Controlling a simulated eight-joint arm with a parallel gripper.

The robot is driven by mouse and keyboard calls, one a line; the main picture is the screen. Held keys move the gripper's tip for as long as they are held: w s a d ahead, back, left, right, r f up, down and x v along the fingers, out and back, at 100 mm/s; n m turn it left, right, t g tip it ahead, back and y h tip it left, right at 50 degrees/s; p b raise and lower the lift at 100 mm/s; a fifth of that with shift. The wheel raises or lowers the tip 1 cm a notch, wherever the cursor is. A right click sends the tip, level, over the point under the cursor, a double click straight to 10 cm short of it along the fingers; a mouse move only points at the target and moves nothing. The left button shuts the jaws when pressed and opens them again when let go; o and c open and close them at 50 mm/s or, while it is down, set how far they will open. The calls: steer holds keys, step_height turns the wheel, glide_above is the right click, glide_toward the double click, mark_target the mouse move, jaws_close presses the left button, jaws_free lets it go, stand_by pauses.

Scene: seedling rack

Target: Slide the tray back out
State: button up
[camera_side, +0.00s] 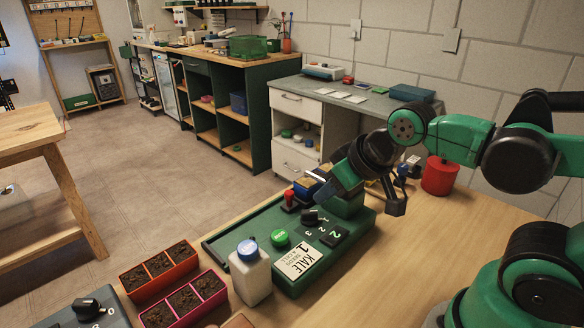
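A green machine (318,262) stands on the wooden table, with a green button (279,237), a black knob (310,217), a red-topped lever (289,196) and a card reading "KALE 1" (297,262). A flat green tray-like part (243,231) lies along its left side, with a dark bar (215,256) at its near left end. I cannot tell how far it is in or out. My gripper (326,190) is above the machine's far end, close to the lever. A small blue and yellow thing (307,186) shows beside it. Its fingertips are not clear, so its opening cannot be told.
A white bottle with a blue cap (250,273) stands at the machine's near left side. Orange (150,291) and pink (213,308) soil-filled planters are at the front left. A grey knob box (97,313) is at the bottom left. A red pot (439,178) stands at the right.

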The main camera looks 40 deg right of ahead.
steer(key=o, duration=0.4)
steer(key=shift+w+d+r, duration=0.1)
steer(key=shift+w+r, duration=0.1)
steer(key=shift+w, duration=0.1)
steer(key=shift+c, duration=0.2)
steer(key=shift+o, duration=0.7)
steer(key=w+m, duration=0.1)
steer(key=w+r+m+g, duration=0.1)
steer(key=w+d+g, duration=0.1)
steer(key=w, duration=0.1)
steer(key=shift+d+r+m, duration=0.1)
steer(key=shift+r+m, duration=0.1)
steer(key=shift+m, duration=0.2)
steer(key=m+g, duration=0.5)
steer(key=m, duration=0.1)
glide_above(289, 192)
steer(key=f, duration=0.5)
steer(key=shift+s+f, duration=0.25)
steer(key=shift+f, duration=0.15)
steer(key=shift+w+f, duration=0.2)
steer(key=shift+f, duration=2.95)
jaws_close()
